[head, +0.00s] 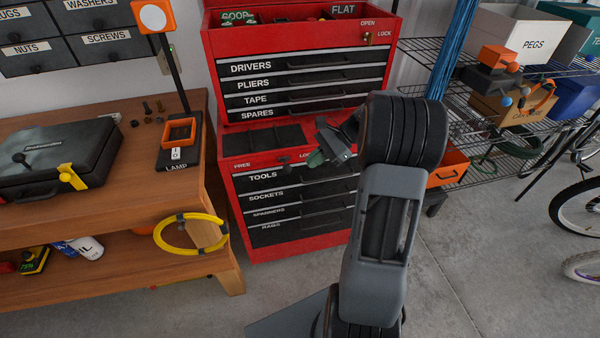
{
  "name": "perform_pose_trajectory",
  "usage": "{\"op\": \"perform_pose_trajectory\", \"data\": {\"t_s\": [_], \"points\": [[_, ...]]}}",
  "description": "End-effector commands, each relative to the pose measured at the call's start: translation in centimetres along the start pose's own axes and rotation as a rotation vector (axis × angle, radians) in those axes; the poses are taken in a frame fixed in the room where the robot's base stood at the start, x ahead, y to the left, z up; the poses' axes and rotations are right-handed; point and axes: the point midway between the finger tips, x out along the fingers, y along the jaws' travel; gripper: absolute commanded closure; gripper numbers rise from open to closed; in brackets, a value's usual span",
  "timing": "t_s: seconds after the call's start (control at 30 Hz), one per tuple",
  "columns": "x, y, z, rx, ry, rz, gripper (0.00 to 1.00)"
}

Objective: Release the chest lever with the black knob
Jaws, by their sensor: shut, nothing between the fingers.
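The red tool chest (230,182) stands in the middle of the head view, with a lower cabinet under an upper box. A small dark knob (285,160) shows on the lower cabinet's top front strip, between the word FREE on the left and a partly covered word starting LO on the right. This looks like the lever's black knob; its exact tilt is too small to tell. My gripper (317,157) is shut and empty, just right of the knob and in front of the strip. It appears apart from the knob, though depth is unclear. It covers the rest of the right word.
The upper box has a separate brass-coloured latch (368,38) marked OPEN and LOCK. A wooden bench (110,215) with a black case (55,160) and a lamp stand (180,145) is at left. A wire shelf (490,120) stands at right. Floor between is clear.

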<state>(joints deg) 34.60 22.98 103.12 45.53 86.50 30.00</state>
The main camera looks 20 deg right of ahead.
Motion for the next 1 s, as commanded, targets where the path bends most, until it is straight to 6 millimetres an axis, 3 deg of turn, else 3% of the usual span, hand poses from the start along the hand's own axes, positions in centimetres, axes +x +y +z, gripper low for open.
{"op": "perform_pose_trajectory", "data": {"t_s": [0.03, 0.1, 0.2, 0.37, 0.53, 1.0], "points": [[-0.6, -0.2, -2.9, 0.086, -0.069, -0.055, 1.0], [-1.6, -0.6, -5.4, 0.177, -0.158, -0.121, 1.0], [-3.0, -0.7, -8.4, 0.271, -0.262, -0.199, 1.0], [-4.5, -0.4, -11.5, 0.356, -0.37, -0.276, 1.0], [-5.1, -0.2, -12.6, 0.384, -0.412, -0.306, 1.0], [-4.5, -0.5, -12.3, 0.384, -0.415, -0.304, 1.0]]}}
